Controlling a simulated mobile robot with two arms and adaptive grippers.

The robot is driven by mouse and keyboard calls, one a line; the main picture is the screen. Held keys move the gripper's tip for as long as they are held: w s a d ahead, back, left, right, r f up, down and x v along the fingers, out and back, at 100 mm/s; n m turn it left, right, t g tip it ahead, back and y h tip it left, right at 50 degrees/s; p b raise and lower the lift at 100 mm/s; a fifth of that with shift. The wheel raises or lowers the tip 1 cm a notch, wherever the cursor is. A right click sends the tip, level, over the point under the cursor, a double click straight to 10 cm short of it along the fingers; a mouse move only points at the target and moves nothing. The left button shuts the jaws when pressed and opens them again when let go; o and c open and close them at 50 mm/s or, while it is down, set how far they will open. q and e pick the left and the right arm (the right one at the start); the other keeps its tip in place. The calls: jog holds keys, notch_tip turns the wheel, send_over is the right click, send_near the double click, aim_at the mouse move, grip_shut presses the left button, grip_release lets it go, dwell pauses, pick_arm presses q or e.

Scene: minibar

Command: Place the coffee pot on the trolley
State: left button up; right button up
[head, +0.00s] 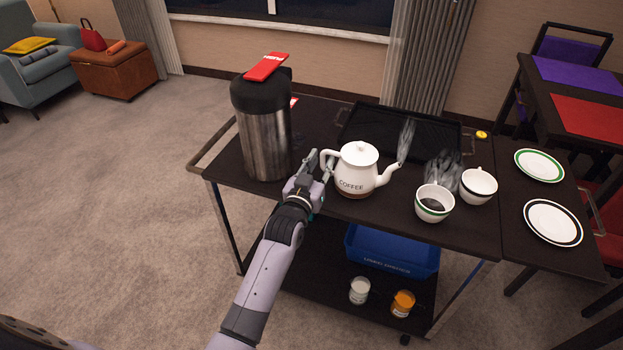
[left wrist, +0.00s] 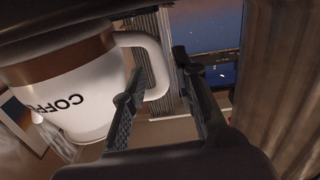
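The white coffee pot (head: 357,172) stands upright on the trolley (head: 320,215), with COFFEE lettering and a brown base. Its spout points right and its handle left. My left gripper (head: 322,163) is at the handle side. In the left wrist view the pot (left wrist: 75,95) appears upside down at left, and my left gripper's fingers (left wrist: 163,85) are apart. The handle's outer curve lies in the gap between them. I cannot tell whether a finger touches it. My right gripper is not in view.
A tall steel dispenser (head: 264,125) stands close left of my gripper. A black tray (head: 400,133) lies behind the pot. A blue crate (head: 392,252) and two jars (head: 403,303) sit on the lower shelf.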

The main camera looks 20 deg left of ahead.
pick_arm(q)
jog(key=s, duration=1)
jog(key=shift+a, duration=0.2)
jog(key=s+d+f+m+g, duration=0.1)
jog(key=s+f+g, duration=0.35)
jog(key=f, duration=0.75)
jog(key=s+f+g+h, duration=0.1)
jog(key=s+f+g, duration=0.1)
jog(key=s+f, duration=0.75)
jog(key=s+d+f+m+g, duration=0.1)
jog(key=s+f+g, duration=0.2)
jog(key=f, duration=1.2)
jog(key=s+a+f+g, duration=0.2)
jog(key=s+f, duration=0.4)
jog(key=s, duration=0.4)
jog(key=s+a+f+g+y, duration=0.1)
jog(key=s+a+f+g, duration=0.1)
jog(key=s+f, duration=0.4)
jog(key=s+a+f+g, duration=0.2)
jog(key=s+f, duration=0.4)
jog(key=s, duration=0.9)
jog(key=shift+s+a+m+g+y, duration=0.3)
jog(key=shift+a+g, duration=0.1)
jog(key=shift+g, duration=0.35)
